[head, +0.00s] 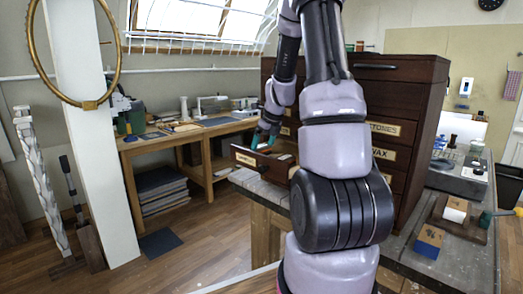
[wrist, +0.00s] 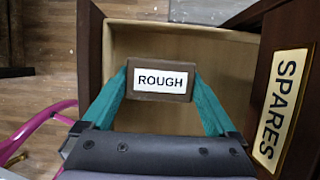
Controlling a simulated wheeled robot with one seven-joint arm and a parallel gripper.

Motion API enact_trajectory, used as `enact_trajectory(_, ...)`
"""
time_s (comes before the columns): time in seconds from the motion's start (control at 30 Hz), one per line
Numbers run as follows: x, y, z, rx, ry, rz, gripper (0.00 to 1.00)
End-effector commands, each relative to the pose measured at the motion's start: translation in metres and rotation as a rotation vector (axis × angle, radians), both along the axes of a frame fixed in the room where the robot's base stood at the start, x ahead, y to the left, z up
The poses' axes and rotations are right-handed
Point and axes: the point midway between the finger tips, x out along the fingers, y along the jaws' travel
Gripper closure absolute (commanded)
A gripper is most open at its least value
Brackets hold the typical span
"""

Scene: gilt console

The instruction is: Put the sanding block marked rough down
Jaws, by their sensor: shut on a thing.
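The sanding block marked ROUGH (wrist: 160,80) is brown with a white label and shows in the wrist view. My gripper (wrist: 161,82) has its two teal fingers closed on the block's left and right sides. Below it is an open drawer (wrist: 225,60) with a pale wooden interior; the part in view looks empty. In the head view my gripper (head: 264,140) is above the open drawer (head: 258,163), which juts left from the dark cabinet. The block is too small to make out there. I cannot tell how far the block is above the drawer floor.
The dark wooden cabinet (head: 411,108) has labelled drawers, including STONES and WAX. A SPARES label (wrist: 282,108) is close at the right in the wrist view. A blue-and-tan block (head: 429,242) and a white-topped block (head: 456,210) are on the bench at right. A workbench (head: 190,138) stands behind left.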

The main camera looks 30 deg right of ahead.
Motion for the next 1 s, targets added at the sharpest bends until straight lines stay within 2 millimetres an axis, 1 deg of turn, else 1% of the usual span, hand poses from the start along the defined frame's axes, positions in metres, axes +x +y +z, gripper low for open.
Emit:
enact_trajectory(0.07,0.0,0.0,-0.003,0.0,0.0,-0.001,0.96)
enact_trajectory(0.33,0.0,0.0,-0.004,0.0,0.0,0.0,0.96)
enact_trajectory(0.77,-0.001,0.0,-0.016,0.0,0.002,0.0,0.96)
enact_trajectory(0.8,-0.001,0.0,-0.016,0.001,0.002,0.001,0.03)
enact_trajectory(0.83,-0.001,0.001,-0.016,0.001,0.003,0.001,0.0)
enact_trajectory(1.0,-0.002,0.001,-0.017,0.002,0.006,0.002,0.0)
